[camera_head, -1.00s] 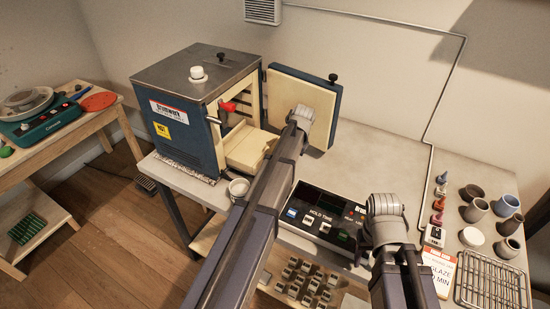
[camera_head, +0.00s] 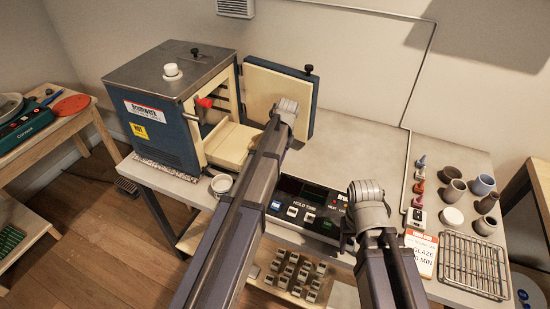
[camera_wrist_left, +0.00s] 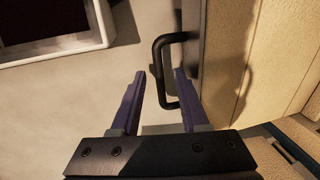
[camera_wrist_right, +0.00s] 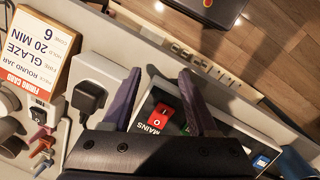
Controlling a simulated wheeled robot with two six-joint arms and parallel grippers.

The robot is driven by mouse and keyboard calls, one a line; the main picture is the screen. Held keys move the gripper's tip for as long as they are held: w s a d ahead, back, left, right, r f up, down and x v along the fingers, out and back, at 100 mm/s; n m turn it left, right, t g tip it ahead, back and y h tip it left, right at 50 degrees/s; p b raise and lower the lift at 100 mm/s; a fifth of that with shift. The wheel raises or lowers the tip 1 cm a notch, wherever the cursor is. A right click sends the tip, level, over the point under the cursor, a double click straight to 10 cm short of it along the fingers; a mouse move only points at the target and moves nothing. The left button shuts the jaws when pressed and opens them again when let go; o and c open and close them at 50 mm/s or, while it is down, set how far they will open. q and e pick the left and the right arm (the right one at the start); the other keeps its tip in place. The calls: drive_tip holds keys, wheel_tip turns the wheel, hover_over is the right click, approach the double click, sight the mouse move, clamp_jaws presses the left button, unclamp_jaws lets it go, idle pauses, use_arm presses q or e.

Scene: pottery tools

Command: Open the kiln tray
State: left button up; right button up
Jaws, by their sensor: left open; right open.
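The kiln (camera_head: 165,115) is a blue box with a grey lid, at the left of the bench. Its door (camera_head: 298,92) stands open. The cream tray (camera_head: 229,146) juts from its opening. In the left wrist view a cream face (camera_wrist_left: 222,70) at the right bears a black bar handle (camera_wrist_left: 165,101). My left gripper (camera_wrist_left: 160,72) is open, with the handle between its fingers in the picture; contact is unclear. In the head view my arm hides that gripper and the handle. My right gripper (camera_wrist_right: 160,78) is open and empty above the control panel (camera_head: 310,212).
A red-handled lever (camera_head: 205,103) sits by the kiln opening. A small white bowl (camera_head: 221,184) stands below the tray. Several pots (camera_head: 484,186), glaze bottles (camera_head: 419,174), a firing card (camera_head: 421,254) and a wire rack (camera_head: 474,265) are at the right. The bench behind my right arm is clear.

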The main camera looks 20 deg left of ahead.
use_arm(q)
wheel_tip(320, 180, up, 8)
drive_tip(key=d+p, duration=0.1)
drive_tip(key=p, duration=0.6)
drive_tip(key=shift+d+f+p, duration=0.15)
drive_tip(key=shift+d+p, duration=0.05)
drive_tip(key=shift+p, duration=0.2)
use_arm(e)
wheel_tip(320, 180, up, 8)
drive_tip(key=shift+f, duration=0.15)
use_arm(q)
drive_tip(key=shift+m, duration=0.8)
drive_tip(key=s+d, duration=0.7)
drive_tip(key=s, duration=0.1)
drive_tip(key=s+d, duration=0.4)
drive_tip(key=s, duration=0.1)
drive_tip(key=shift+d+f, duration=0.3)
drive_tip(key=s+d+m, duration=0.1)
drive_tip(key=s+d, duration=0.5)
drive_tip(key=s, duration=0.6)
drive_tip(key=shift+d+f+h+b, duration=0.2)
drive_tip(key=shift+d+h+b, duration=0.1)
drive_tip(key=shift+h+b, duration=0.1)
use_arm(e)
drive_tip(key=shift+f, duration=0.4)
